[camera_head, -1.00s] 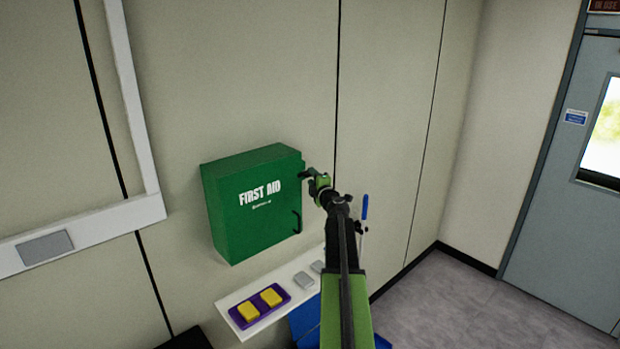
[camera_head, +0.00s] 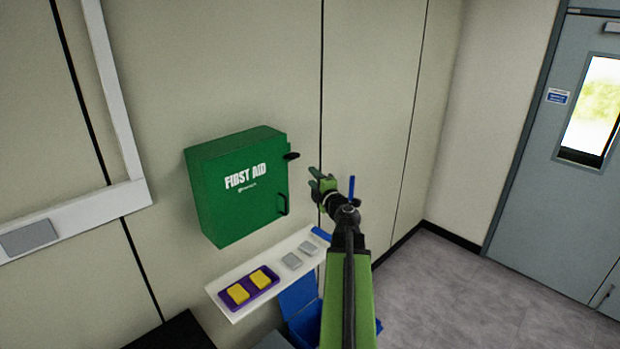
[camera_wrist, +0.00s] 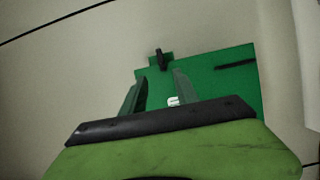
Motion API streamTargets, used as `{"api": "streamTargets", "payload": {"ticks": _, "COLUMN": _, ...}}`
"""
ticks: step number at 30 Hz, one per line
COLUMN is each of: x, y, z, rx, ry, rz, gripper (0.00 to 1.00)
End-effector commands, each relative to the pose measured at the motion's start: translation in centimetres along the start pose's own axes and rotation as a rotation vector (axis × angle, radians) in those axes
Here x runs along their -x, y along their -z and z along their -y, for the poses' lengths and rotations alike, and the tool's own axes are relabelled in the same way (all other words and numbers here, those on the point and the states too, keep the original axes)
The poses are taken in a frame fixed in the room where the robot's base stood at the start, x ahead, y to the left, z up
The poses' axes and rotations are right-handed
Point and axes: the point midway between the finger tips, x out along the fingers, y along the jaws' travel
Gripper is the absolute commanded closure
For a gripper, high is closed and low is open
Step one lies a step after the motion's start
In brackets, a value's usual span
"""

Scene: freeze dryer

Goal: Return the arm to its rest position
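My gripper (camera_head: 320,184) is at the end of my green and black arm, raised in front of the wall. It is just right of the green first aid box (camera_head: 215,200) and apart from it. In the wrist view its two fingers (camera_wrist: 158,92) stand apart with nothing seen between them. The box also shows there beyond the fingers (camera_wrist: 225,85). In the head view the box hangs on the wall and looks shut. It has a black latch (camera_head: 291,156) at its upper right and a black handle (camera_head: 283,204) on its front.
A white shelf (camera_head: 278,252) below the box holds a purple tray (camera_head: 252,293) with two yellow blocks, and two grey blocks. A blue bin (camera_head: 305,325) stands below, partly hidden by my arm. Open floor (camera_head: 440,290) lies to the right, before a grey door (camera_head: 530,170).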

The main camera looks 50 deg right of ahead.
Motion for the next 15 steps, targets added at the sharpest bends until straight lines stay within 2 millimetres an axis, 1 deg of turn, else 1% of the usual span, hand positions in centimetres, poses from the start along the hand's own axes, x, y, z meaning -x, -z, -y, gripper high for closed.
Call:
{"api": "streamTargets", "payload": {"ticks": 7, "x": -0.1, "y": 0.2, "z": 0.2, "rx": -0.005, "ry": -0.003, "rz": 0.003, "gripper": 0.64}}
{"api": "streamTargets", "payload": {"ticks": 8, "x": -0.3, "y": 0.5, "z": 0.5, "rx": -0.015, "ry": -0.008, "rz": 0.011, "gripper": 0.64}}
{"api": "streamTargets", "payload": {"ticks": 10, "x": -1.1, "y": 1.8, "z": 1.7, "rx": -0.077, "ry": -0.035, "rz": 0.052, "gripper": 0.64}}
{"api": "streamTargets", "payload": {"ticks": 11, "x": -1.6, "y": 2.6, "z": 2.6, "rx": -0.12, "ry": -0.048, "rz": 0.082, "gripper": 0.64}}
{"api": "streamTargets", "payload": {"ticks": 13, "x": -2.6, "y": 5.3, "z": 5.8, "rx": -0.266, "ry": -0.064, "rz": 0.175, "gripper": 0.64}}
{"api": "streamTargets", "payload": {"ticks": 14, "x": -2.9, "y": 6.6, "z": 7.8, "rx": -0.343, "ry": -0.057, "rz": 0.224, "gripper": 0.64}}
{"api": "streamTargets", "payload": {"ticks": 15, "x": -3.0, "y": 8.7, "z": 10.9, "rx": -0.447, "ry": -0.029, "rz": 0.291, "gripper": 0.64}}
